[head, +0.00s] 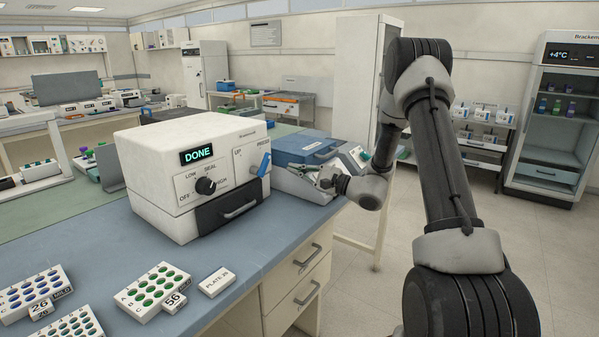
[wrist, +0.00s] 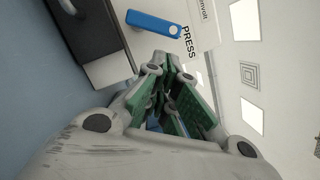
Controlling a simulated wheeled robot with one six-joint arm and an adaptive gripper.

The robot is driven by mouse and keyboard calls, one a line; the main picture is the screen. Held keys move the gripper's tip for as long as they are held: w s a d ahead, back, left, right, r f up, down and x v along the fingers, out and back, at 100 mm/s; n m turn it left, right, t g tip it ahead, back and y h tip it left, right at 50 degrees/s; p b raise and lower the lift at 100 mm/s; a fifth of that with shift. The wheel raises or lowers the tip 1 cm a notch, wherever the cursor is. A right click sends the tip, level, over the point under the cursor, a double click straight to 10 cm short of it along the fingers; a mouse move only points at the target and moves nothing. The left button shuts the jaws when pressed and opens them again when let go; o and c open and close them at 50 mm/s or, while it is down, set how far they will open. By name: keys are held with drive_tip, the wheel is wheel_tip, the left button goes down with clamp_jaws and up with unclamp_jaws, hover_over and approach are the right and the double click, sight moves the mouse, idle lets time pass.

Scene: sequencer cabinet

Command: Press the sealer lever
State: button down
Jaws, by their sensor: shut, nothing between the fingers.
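The sealer (head: 150,172) is a white box on the blue bench with a display (head: 198,154) reading DONE. Its blue lever (head: 264,164) is on the right of the front panel, just under the word PRESS and tilted slightly from vertical. The lever also shows at the top of the wrist view (wrist: 157,24), its end near the PRESS label. My gripper (head: 322,181) is shut and empty, right of the lever and apart from it. In the wrist view its green-padded fingers (wrist: 172,64) come together just below the lever.
A dark drawer (head: 229,207) sits below the lever. A black knob (head: 206,186) is left of it. A blue-lidded device (head: 300,147) stands behind my gripper. Well racks (head: 153,287) and a PLATE label block (head: 217,282) lie in front. The floor at right is free.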

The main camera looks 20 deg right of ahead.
sight(271, 155)
drive_tip(key=f+x, duration=0.1)
drive_tip(key=x, duration=0.5)
drive_tip(key=shift+w+r, duration=0.15)
drive_tip(key=shift+r, duration=0.35)
drive_tip(key=shift+a+r+n+g, duration=0.25)
drive_tip(key=shift+r+n, duration=0.2)
drive_tip(key=shift+n, duration=0.45)
drive_tip(key=r+n, duration=0.1)
drive_tip(key=n, duration=0.1)
drive_tip(key=s+a+r+n, duration=0.1)
drive_tip(key=n, duration=0.1)
drive_tip(key=n+g, duration=0.1)
drive_tip(key=n, duration=0.1)
drive_tip(key=shift+s+a+r+h, duration=0.15)
drive_tip(key=shift+a+r+h, duration=0.05)
drive_tip(key=shift+r+h, duration=0.2)
drive_tip(key=a+n, duration=0.1)
drive_tip(key=s+r+n+h, duration=0.1)
drive_tip(key=n, duration=0.1)
drive_tip(key=s+a+n, duration=0.1)
drive_tip(key=n, duration=0.1)
drive_tip(key=shift+a+r+g, duration=0.2)
drive_tip(key=shift+a+g, duration=0.05)
drive_tip(key=shift+a, duration=0.15)
